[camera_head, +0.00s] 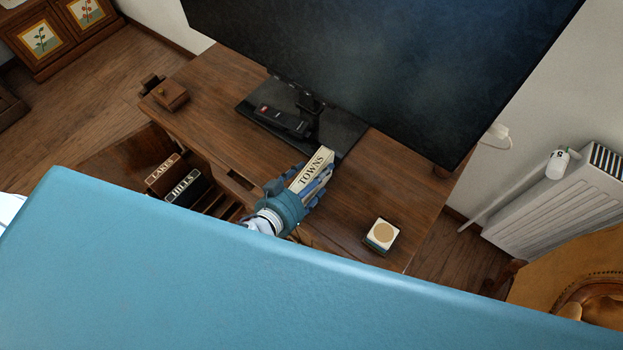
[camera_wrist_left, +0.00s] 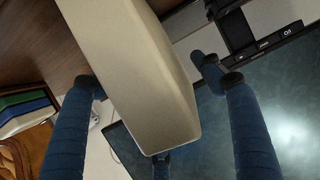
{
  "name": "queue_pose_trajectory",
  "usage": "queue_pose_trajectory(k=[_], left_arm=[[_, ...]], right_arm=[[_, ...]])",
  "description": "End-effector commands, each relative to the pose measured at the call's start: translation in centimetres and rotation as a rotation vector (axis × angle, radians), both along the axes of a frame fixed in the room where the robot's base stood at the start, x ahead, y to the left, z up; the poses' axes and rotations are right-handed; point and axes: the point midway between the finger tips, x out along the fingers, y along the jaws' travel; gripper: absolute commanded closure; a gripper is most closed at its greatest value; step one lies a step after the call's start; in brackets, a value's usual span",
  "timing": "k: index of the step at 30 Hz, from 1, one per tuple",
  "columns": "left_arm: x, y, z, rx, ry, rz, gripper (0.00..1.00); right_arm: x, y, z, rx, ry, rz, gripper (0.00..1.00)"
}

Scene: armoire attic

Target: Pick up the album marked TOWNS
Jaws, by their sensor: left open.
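The cream album marked TOWNS (camera_head: 312,170) is at the desk's middle, just in front of the monitor's base, its lettered side facing up. My left gripper (camera_head: 306,186) reaches it from the front, with its blue fingers on either side of the album. In the left wrist view the pale album (camera_wrist_left: 140,75) fills the middle, between the spread fingers of my left gripper (camera_wrist_left: 160,80). The gripper is open around it. Whether any finger touches the album, and how its underside rests, I cannot tell. My right gripper is not in view.
Albums marked LAKES (camera_head: 163,170) and HILLS (camera_head: 184,186) stand at the left, near the desk's front. A large monitor (camera_head: 390,60) stands behind.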

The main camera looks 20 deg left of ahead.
Motion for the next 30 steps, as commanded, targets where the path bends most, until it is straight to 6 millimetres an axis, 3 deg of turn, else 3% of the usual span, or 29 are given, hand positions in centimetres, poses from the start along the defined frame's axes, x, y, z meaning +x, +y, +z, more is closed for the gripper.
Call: queue_pose_trajectory(k=[7,15,17,25,30], left_arm=[[0.1,0.0,-0.1,0.000,0.001,0.000,0.34],[0.1,0.0,-0.1,0.000,0.001,0.000,0.88],[0.2,-0.1,0.1,-0.001,-0.003,-0.001,0.97],[0.2,0.0,0.3,0.000,-0.003,-0.001,0.97],[0.2,0.0,1.6,0.000,-0.005,-0.001,0.97]], right_arm=[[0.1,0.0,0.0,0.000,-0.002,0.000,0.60],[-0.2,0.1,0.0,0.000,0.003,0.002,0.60],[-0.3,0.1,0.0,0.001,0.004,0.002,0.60],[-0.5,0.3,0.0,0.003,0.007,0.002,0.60],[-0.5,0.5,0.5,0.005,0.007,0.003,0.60]])
